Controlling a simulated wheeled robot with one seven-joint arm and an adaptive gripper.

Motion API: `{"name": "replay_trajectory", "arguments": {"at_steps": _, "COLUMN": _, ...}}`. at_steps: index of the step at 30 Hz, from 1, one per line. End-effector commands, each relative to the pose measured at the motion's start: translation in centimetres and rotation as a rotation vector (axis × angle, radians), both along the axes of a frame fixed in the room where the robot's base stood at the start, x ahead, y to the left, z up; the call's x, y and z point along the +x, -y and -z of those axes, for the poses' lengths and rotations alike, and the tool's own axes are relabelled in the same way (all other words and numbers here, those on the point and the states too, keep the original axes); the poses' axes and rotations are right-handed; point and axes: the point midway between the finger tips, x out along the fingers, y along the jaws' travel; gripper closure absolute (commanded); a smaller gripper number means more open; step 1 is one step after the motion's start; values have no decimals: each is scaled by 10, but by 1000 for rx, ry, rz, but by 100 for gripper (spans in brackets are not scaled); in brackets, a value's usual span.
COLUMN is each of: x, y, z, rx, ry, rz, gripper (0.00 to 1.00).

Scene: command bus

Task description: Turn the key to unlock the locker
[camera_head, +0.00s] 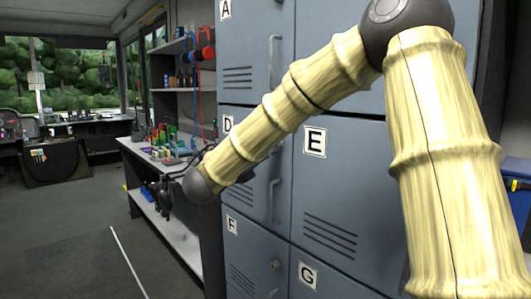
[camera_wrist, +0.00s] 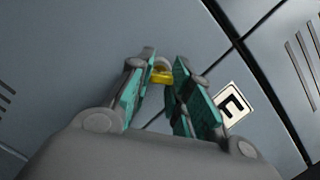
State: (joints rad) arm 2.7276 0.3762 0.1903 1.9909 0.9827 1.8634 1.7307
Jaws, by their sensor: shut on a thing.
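The blue-grey locker (camera_head: 335,190) has lettered doors; door E (camera_head: 350,165) has a white label, which also shows tilted in the wrist view (camera_wrist: 232,104). My gripper (camera_wrist: 164,76) points at the locker face, with its teal-padded fingers on either side of a small yellow key (camera_wrist: 161,77). The gripper is shut on the key, which sits at a round lock on the door. The key's exact angle is too small to tell. In the head view my arm hides most of the gripper and the key; only dark parts show near door D (camera_head: 228,150).
Doors A (camera_head: 245,50), F (camera_head: 245,260) and G (camera_head: 320,275) surround the work area. Handles stick out from the left doors. A cluttered bench (camera_head: 150,150) with shelves stands to the left. The floor at the lower left is clear. A blue bin (camera_head: 517,190) is at the right edge.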

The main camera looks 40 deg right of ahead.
Motion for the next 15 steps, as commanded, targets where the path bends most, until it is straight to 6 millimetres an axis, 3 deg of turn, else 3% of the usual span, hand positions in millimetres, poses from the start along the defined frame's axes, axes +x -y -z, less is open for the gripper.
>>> {"name": "replay_trajectory", "arguments": {"at_steps": 15, "x": 0, "y": 0, "z": 2, "rx": 5, "ry": 62, "rz": 0, "gripper": 97}}
